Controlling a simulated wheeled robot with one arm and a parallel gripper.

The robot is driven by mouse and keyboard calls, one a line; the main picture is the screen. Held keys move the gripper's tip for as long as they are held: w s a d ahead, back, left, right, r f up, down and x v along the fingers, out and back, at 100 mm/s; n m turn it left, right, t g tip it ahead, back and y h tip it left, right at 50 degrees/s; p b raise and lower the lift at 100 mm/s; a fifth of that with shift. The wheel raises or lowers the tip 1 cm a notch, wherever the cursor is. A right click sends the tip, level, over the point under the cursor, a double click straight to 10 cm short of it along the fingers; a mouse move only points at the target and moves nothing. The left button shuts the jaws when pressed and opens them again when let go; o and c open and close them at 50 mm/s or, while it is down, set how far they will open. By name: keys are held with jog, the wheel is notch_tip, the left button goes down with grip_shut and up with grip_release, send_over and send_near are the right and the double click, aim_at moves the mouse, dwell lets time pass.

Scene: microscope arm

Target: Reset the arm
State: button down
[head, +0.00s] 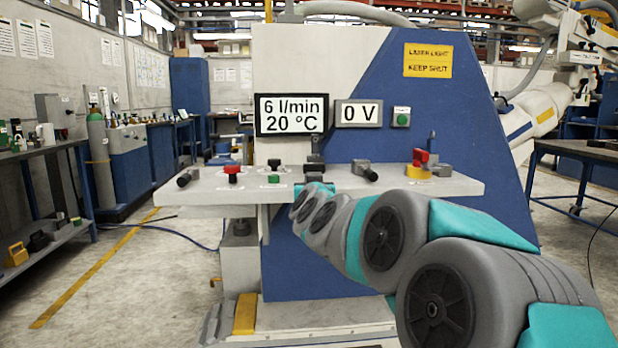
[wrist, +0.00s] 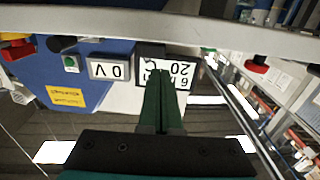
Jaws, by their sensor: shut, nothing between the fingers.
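My arm reaches from the lower right of the head view toward a grey shelf (head: 213,189) on the front of a blue and white machine (head: 318,70). My gripper (head: 315,185) is at the shelf's front edge, small and partly hidden by my own arm links. In the wrist view my gripper (wrist: 163,76) shows as two green fingers shut together with nothing between them. That view is upside down, with the shelf edge (wrist: 160,25) across its top. The fingers appear in front of the display reading 6 l/min, 20 °C (wrist: 173,69). Contact with the shelf cannot be told.
The shelf carries a red knob (head: 232,172), a green knob (head: 273,178), dark-handled valves (head: 365,170) and a red and yellow switch (head: 420,160). Above are a 0 V display (head: 358,113) and a green button (head: 401,117). Benches stand left and right; the left floor is open.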

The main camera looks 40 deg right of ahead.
jog(key=shift+v, duration=2.45)
jog(key=shift+f, duration=0.1)
jog(key=a+f+n+g+y, duration=0.2)
jog(key=a+f+y, duration=0.2)
jog(key=a+f, duration=0.45)
jog(key=a+f+n+g+y, duration=0.1)
jog(key=a+f+n+y, duration=0.35)
jog(key=a, duration=0.65)
jog(key=s+a+f+g+y, duration=0.2)
jog(key=s+a+f+g, duration=0.2)
jog(key=s+a+f, duration=0.4)
jog(key=s+a+f+g, duration=0.1)
jog(key=s+f+g, duration=0.4)
jog(key=s, duration=0.7)
jog(key=s+a+f+g, duration=0.1)
jog(key=s+f+g, duration=0.3)
jog(key=s, duration=0.9)
notch_tip(320, 180, down, 3)
jog(key=shift+s+r+g+h, duration=0.25)
jog(key=shift+s+g+h, duration=0.05)
jog(key=shift+g+h, duration=0.1)
